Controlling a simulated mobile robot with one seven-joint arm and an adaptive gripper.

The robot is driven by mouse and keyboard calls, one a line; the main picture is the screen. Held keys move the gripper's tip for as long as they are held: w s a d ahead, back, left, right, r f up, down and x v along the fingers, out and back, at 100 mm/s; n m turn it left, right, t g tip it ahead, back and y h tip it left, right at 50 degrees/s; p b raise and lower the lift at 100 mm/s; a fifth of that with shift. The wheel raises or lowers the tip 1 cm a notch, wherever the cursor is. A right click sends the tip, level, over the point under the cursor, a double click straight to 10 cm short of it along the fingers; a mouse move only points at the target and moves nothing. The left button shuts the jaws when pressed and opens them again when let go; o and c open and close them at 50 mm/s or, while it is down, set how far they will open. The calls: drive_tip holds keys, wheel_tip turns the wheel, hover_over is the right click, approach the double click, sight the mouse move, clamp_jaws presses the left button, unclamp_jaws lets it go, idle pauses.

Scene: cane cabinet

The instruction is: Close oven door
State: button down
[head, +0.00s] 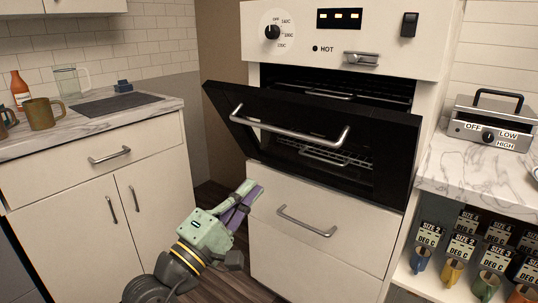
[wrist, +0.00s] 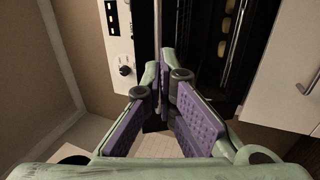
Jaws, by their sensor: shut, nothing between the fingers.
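The oven (head: 347,50) stands in the middle of the head view. Its black oven door (head: 275,108) is partly open, its top edge tilted out toward me and its lower edge near the drawer top. A silver door handle (head: 290,129) runs across its front. My gripper (head: 250,192) is shut and empty, low and left of the door, in front of the drawer's left edge; contact cannot be told. In the wrist view, my purple-padded fingers (wrist: 163,88) converge, with dark oven parts beyond them.
A white drawer (head: 312,212) with a handle is below the door. A counter (head: 80,127) with mugs and a bottle stands left. Dark floor shows between the left cabinet and oven.

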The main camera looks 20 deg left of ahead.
drive_tip(key=p, duration=0.4)
approach(305, 112)
wheel_tip(305, 112, down, 3)
drive_tip(key=w, duration=0.1)
drive_tip(key=shift+x, duration=0.9)
drive_tip(key=shift+d, duration=0.15)
drive_tip(key=w+r+p, duration=0.1)
drive_tip(key=r, duration=0.1)
drive_tip(key=w+d+r+p, duration=0.1)
drive_tip(key=w+p, duration=0.1)
drive_tip(key=w+d+r+p, duration=0.1)
drive_tip(key=w+r+p, duration=0.1)
drive_tip(key=shift+w+r, duration=0.15)
drive_tip(key=shift+r, duration=0.15)
drive_tip(key=p+x, duration=0.2)
drive_tip(key=x, duration=0.8)
drive_tip(key=shift+p, duration=0.35)
